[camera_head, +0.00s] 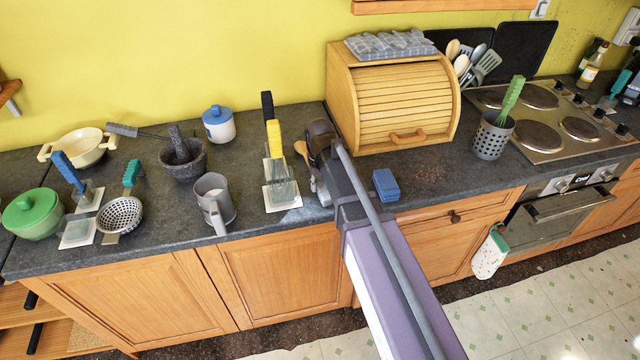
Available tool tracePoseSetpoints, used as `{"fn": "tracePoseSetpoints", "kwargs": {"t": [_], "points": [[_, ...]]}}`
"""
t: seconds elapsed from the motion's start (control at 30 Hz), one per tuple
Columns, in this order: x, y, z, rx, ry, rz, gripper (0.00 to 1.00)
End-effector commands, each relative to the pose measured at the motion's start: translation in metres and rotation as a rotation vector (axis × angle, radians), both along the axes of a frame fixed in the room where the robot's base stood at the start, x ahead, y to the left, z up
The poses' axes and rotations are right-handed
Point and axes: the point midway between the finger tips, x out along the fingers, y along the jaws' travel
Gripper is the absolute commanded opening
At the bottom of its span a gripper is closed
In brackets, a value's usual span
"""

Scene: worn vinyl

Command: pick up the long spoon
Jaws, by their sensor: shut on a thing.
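A wooden spoon (301,149), which I take to be the long spoon, shows its head just left of my dark wrist. The rest of it is hidden or too small to make out. My gripper (319,188) is low over the counter, mostly hidden by my own wrist. It is shut on the spoon, though the fingertips are unclear. I cannot tell whether the spoon touches the counter.
A yellow-handled tool (275,150) on a white tile stands close left of my gripper. The blue block (385,184) lies to the right. A wooden bread box (395,105) stands behind.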

Motion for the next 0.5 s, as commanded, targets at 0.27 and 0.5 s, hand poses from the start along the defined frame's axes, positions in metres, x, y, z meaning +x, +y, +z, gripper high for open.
{"fn": "tracePoseSetpoints", "kwargs": {"t": [0.27,0.5], "points": [[0.0,0.0,0.026,0.0,0.0,0.0,0.0],[-0.041,-0.019,0.031,0.0,0.0,0.0,0.0]]}}
